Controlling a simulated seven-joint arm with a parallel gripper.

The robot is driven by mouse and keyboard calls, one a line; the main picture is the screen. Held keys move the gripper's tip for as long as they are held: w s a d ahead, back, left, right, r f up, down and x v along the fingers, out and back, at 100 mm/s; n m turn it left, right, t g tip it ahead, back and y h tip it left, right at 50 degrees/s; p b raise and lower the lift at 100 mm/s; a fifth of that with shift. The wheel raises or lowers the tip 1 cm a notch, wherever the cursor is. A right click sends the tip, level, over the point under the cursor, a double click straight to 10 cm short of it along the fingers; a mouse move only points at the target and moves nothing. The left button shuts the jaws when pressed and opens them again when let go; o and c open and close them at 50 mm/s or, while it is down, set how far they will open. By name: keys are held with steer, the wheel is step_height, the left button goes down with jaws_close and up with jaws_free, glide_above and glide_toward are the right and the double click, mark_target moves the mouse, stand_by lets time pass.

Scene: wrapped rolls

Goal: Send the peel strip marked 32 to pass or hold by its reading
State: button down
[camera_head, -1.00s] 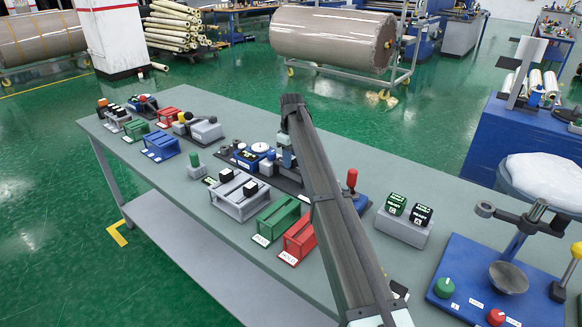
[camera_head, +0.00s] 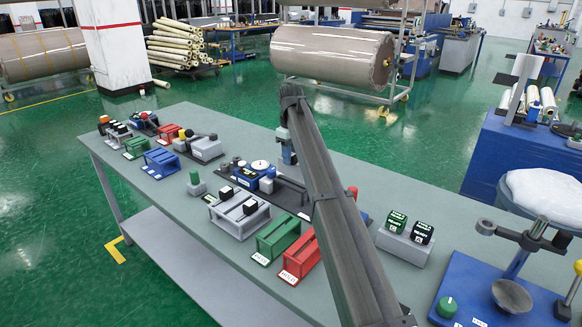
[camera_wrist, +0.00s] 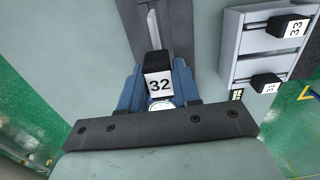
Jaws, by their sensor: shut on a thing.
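The black end block of the peel strip marked 32 (camera_wrist: 158,83) shows in the wrist view, its white label facing the camera. The dial's reading cannot be made out. A green rack labelled PASS (camera_head: 280,237) and a red rack labelled HOLD (camera_head: 301,258) stand at the table's front edge.
A grey rack (camera_head: 238,216) left of the green one holds strips with black blocks; the wrist view shows 33 (camera_wrist: 292,27) and another (camera_wrist: 266,84). Two display cubes on a grey stand (camera_head: 404,243) are right of my arm. More racks and devices fill the table's far left.

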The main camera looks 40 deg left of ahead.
steer(key=r, duration=0.2)
steer(key=s+r, duration=0.1)
steer(key=shift+d+r, duration=0.25)
steer(key=shift+r, duration=0.15)
steer(key=s+d+m, duration=1.8)
steer(key=s+d, duration=0.1)
steer(key=d, duration=0.2)
steer(key=shift+f, duration=0.2)
steer(key=shift+f, duration=0.1)
steer(key=shift+f, duration=2.4)
steer(key=shift+f, duration=0.15)
